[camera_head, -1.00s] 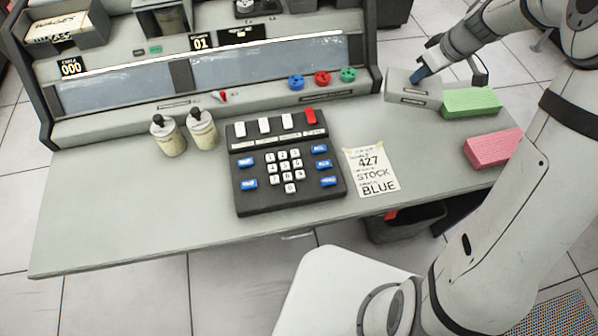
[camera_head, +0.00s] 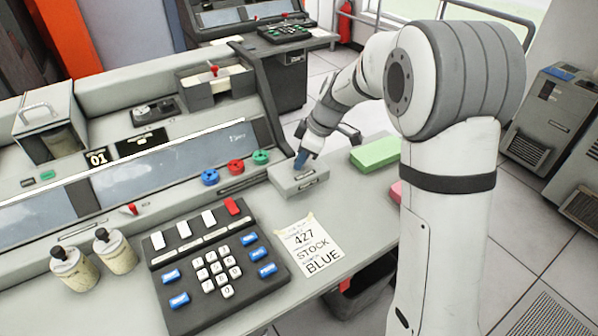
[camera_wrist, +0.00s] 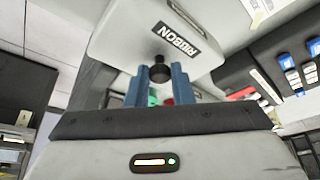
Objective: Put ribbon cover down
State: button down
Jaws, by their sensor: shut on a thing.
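The ribbon cover is a light grey box (camera_head: 299,183) with a dark slot on its front, at the right end of the desk beside the console. In the wrist view the ribbon cover (camera_wrist: 220,62) shows a black RIBBON label and a dark round knob. My gripper (camera_head: 302,160) has blue fingers and comes down on the cover's top. In the wrist view my gripper (camera_wrist: 158,85) is shut on that knob. I cannot tell whether the cover's underside touches the desk.
A green block (camera_head: 375,154) lies right of the cover; a pink block (camera_head: 396,192) is mostly hidden by my arm. A paper note (camera_head: 312,245) and a black keypad (camera_head: 215,262) lie in front. Blue, red and green knobs (camera_head: 236,167) line the console. A dark bin (camera_head: 360,290) stands below the desk.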

aim_at(302, 169)
notch_tip(302, 169, down, 4)
jog(key=shift+f, duration=0.1)
jog(key=shift+f+b, duration=0.1)
jog(key=shift+b, duration=0.25)
jog(key=c, duration=1.3)
grip_release()
jog(key=shift+o, duration=0.2)
